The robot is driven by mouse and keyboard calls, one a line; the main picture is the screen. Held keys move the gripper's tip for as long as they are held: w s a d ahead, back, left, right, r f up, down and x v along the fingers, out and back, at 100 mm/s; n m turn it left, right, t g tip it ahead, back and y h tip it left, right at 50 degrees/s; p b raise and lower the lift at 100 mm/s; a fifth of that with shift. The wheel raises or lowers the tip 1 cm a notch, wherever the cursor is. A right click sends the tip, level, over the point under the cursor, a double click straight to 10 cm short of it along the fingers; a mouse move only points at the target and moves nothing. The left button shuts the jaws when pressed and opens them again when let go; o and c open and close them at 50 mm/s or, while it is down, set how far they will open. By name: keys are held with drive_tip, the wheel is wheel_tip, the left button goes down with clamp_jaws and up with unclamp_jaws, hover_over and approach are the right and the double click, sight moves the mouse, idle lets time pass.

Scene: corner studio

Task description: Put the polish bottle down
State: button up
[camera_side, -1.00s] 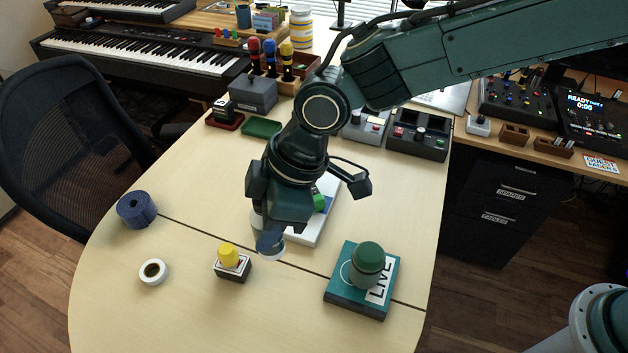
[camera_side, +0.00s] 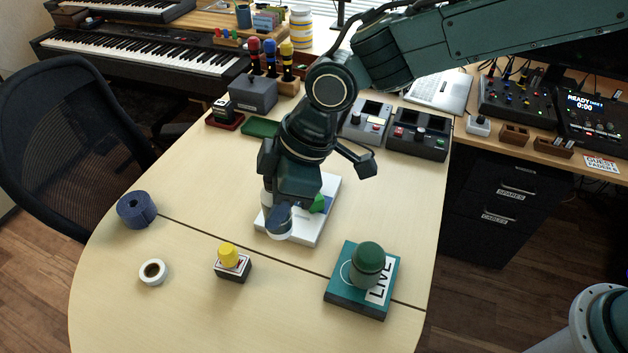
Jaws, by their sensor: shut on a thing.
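My gripper (camera_side: 278,208) points down over the middle of the table, shut on a small blue and white thing (camera_side: 279,226), which I take to be the polish bottle. Its blue part and pale end show below my gripper; the rest is hidden by the jaws. It overlaps the near left part of a white slab (camera_side: 308,230) in the picture; I cannot tell whether it touches. A pale part also shows at the left of the jaws. A small green thing (camera_side: 318,205) is on the slab, just right of my gripper, partly hidden.
A dark green rounded thing (camera_side: 367,262) stands on a teal LIVE box (camera_side: 345,293) at front right. A yellow-topped stamp-like block (camera_side: 231,265), white tape roll (camera_side: 153,272) and blue roll (camera_side: 136,210) stand at left. Devices (camera_side: 420,138) line the back.

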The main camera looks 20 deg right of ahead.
drive_tip(key=w+d+m, duration=0.3)
drive_tip(key=w+d, duration=1)
drive_tip(key=d, duration=0.5)
drive_tip(key=w+d+m+t+h, duration=0.1)
drive_tip(key=w+d, duration=0.2)
drive_tip(key=d, duration=0.7)
drive_tip(key=w+d+m+t, duration=0.1)
drive_tip(key=w+d+m, duration=0.1)
drive_tip(key=d, duration=0.9)
wheel_tip(320, 180, down, 15)
drive_tip(key=shift+w+a+f, duration=0.15)
drive_tip(key=shift+w+f, duration=0.05)
drive_tip(key=shift+f, duration=0.15)
drive_tip(key=shift+f, duration=2)
drive_tip(key=shift+f, duration=0.1)
drive_tip(key=o, duration=1)
drive_tip(key=shift+o, duration=0.2)
